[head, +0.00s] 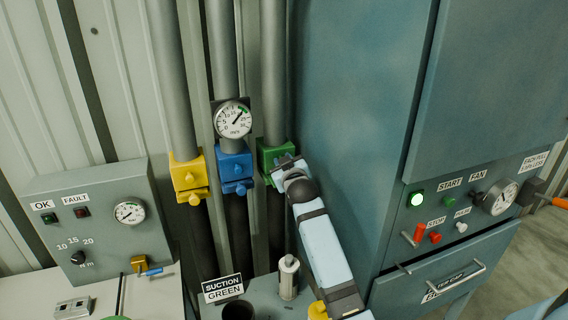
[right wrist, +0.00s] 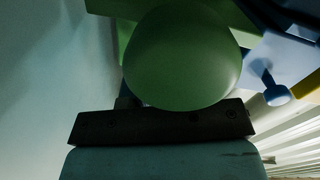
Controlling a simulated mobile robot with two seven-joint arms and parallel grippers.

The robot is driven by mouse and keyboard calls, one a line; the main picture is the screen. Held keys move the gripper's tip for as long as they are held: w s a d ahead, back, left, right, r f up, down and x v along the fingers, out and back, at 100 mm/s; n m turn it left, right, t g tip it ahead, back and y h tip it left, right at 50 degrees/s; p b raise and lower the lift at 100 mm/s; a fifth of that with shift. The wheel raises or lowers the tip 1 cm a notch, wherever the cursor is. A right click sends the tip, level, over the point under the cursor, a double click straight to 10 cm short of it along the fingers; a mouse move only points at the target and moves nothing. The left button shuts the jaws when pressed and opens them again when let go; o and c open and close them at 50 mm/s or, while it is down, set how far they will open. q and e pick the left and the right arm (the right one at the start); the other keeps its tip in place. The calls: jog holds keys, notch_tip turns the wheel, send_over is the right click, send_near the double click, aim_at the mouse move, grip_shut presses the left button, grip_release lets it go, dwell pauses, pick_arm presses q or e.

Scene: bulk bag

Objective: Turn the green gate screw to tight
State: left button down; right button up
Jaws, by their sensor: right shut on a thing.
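The green gate (head: 271,147) is a block around the right-hand pipe, at the back middle of the head view. My right gripper (head: 284,164) is at the front of this gate, its light blue arm reaching up from below right. It is shut on the green gate screw, whose rounded green head (right wrist: 183,55) fills the upper middle of the right wrist view. The gripper and arm hide the screw in the head view, and its turn position cannot be told. My left gripper is not in view.
A blue gate (head: 234,163) and a yellow gate (head: 187,172) sit close to the left. A round gauge (head: 232,119) is above the blue gate. The large blue-green cabinet (head: 350,120) stands close on the right. A label reading SUCTION GREEN (head: 222,288) is below.

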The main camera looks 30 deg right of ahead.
jog(key=m, duration=0.6)
jog(key=m+y, duration=0.1)
jog(key=m, duration=0.5)
jog(key=shift+d, duration=0.1)
dwell(0.4)
jog(key=o, duration=0.9)
jog(key=shift+s, duration=0.1)
